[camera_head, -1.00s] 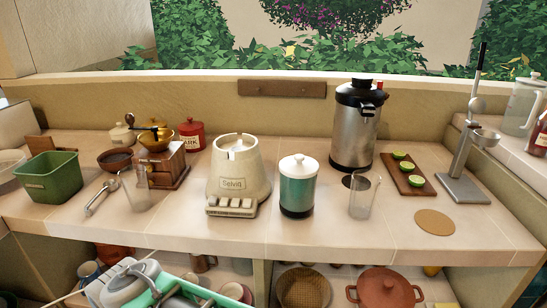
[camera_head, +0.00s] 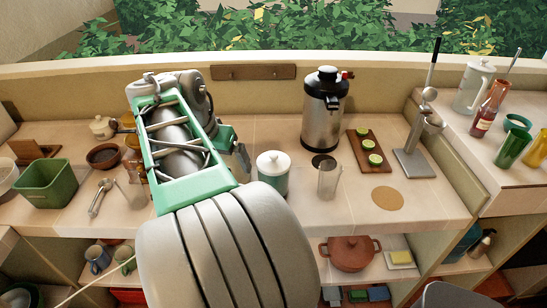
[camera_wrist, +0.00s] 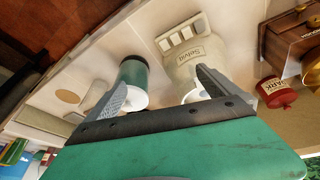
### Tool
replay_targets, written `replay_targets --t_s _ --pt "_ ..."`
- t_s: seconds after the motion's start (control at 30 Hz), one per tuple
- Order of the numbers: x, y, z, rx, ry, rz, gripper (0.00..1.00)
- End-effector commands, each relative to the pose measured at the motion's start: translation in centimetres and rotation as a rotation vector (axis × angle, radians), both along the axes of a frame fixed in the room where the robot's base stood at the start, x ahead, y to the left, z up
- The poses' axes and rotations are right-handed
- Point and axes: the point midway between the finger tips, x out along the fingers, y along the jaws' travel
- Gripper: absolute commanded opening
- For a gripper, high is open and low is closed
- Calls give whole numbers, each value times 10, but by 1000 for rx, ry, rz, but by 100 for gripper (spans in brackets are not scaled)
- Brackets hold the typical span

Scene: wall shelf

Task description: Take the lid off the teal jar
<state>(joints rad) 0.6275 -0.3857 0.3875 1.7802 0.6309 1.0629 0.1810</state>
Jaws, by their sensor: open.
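The teal jar (camera_head: 276,184) stands upright on the counter, its lower left partly hidden by my arm. Its white knobbed lid (camera_head: 273,161) is on top. In the wrist view the teal jar (camera_wrist: 133,73) and the white lid (camera_wrist: 136,98) show between my fingers, close to the left finger. My gripper (camera_wrist: 161,79) is open with nothing held. In the camera_head view it is mostly hidden behind my arm, with finger parts just left of the lid.
A cream appliance base (camera_wrist: 192,52) stands close beside the jar. A clear glass (camera_head: 329,181) is right of the jar, with a steel urn (camera_head: 324,110) behind. A board with limes (camera_head: 364,141) and a cork mat (camera_head: 387,199) lie further right.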

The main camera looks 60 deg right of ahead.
Motion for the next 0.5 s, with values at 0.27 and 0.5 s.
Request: replay_targets --t_s 0.27,0.5 --pt "-74 -75 23 -46 -58 -473 100" --pt "-78 -90 -7 -44 -57 -469 100"
